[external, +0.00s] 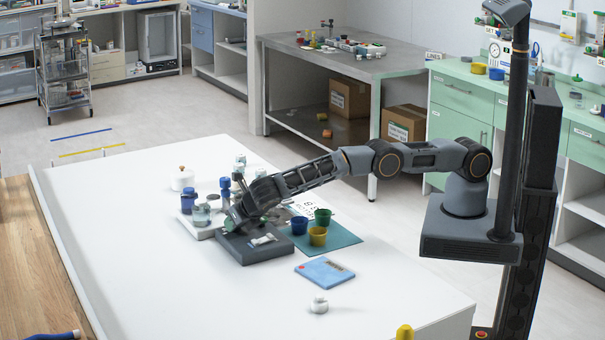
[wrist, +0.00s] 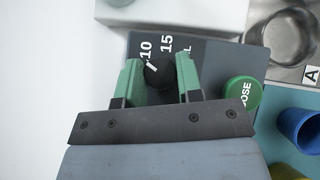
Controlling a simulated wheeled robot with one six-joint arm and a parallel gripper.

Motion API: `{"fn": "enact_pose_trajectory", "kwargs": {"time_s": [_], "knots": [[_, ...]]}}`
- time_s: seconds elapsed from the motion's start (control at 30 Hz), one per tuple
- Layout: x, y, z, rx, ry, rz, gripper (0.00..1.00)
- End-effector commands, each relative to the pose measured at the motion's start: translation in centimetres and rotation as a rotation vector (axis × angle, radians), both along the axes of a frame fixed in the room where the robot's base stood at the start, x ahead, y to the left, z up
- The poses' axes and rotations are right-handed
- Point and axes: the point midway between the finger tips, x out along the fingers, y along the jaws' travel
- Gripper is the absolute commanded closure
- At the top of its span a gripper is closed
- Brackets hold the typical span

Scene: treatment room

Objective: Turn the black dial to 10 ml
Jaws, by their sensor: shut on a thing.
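The black dial (wrist: 160,74) sits on a dark grey dosing box (wrist: 213,62), between the two green fingers of my gripper (wrist: 160,82) in the wrist view. My gripper is shut on the dial. A white mark on the dial lies near the printed 10, with 15 printed beside it; its exact direction is hard to tell. A green button (wrist: 242,92) lettered "OSE" lies right of the fingers. In the external view the box (external: 249,250) is on the white table, and my gripper (external: 236,218) is low over it, hiding the dial.
Blue, green and yellow cups (external: 318,237) stand on a teal mat (external: 345,238) right of the box. Bottles and jars (external: 188,204) crowd behind and left. A blue packet (external: 324,271) and a small white knobbed object (external: 319,305) lie in front. The table's left side is clear.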

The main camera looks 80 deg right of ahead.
Motion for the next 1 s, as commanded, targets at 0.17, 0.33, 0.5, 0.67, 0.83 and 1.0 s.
{"fn": "enact_pose_trajectory", "kwargs": {"time_s": [0.17, 0.33, 0.5, 0.67, 0.83, 1.0], "knots": [[0.0, 0.0, -0.1, -0.001, 0.001, 0.000, 0.90], [0.0, 0.0, 0.0, -0.001, 0.001, 0.000, 0.51], [0.0, 0.0, 0.0, -0.001, 0.001, 0.000, 0.42], [0.0, 0.0, 0.0, -0.001, 0.000, 0.001, 0.42], [-0.7, 0.5, 0.8, 0.000, -0.001, 0.002, 0.42], [-2.5, 1.5, 2.8, 0.001, -0.002, 0.003, 0.42]]}}
